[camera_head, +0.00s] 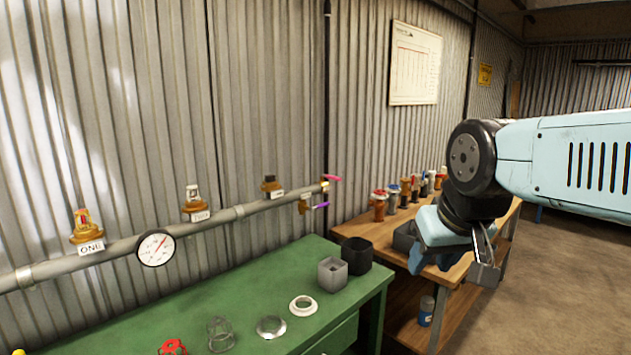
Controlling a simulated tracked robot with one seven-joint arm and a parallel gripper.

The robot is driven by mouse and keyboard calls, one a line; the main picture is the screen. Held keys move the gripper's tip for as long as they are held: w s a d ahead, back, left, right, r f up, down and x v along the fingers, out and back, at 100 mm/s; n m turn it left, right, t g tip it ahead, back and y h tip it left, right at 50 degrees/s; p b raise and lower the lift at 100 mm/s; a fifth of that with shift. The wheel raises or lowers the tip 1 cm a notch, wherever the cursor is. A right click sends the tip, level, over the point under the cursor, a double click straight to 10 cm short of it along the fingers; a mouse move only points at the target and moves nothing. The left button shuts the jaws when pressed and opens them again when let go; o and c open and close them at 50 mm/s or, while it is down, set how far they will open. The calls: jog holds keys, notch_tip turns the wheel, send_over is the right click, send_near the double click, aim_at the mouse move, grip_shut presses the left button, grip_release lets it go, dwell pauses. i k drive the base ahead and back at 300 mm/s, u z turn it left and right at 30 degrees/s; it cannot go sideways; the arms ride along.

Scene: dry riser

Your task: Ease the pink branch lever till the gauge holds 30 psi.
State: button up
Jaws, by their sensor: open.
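The pink lever (332,178) sticks out to the right at the far right end of the grey pipe (120,250), beside brass fittings. A purple lever (321,206) sits just below it. The round white gauge (155,248) is on the pipe at left. Its red needle points up and to the right; its numbers are too small to read. My gripper (488,262) is open at the right, over the wooden bench and well apart from the pink lever. My arm partly hides its jaws, and I see nothing held.
The green bench (240,300) holds a grey box, black cup, rings and red handwheel. Several valves stand on the wooden bench (462,268). Floor is clear at right.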

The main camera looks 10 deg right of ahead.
aim_at(329, 176)
jog(key=u, duration=0.15)
jog(key=i, duration=1)
jog(key=z, duration=0.1)
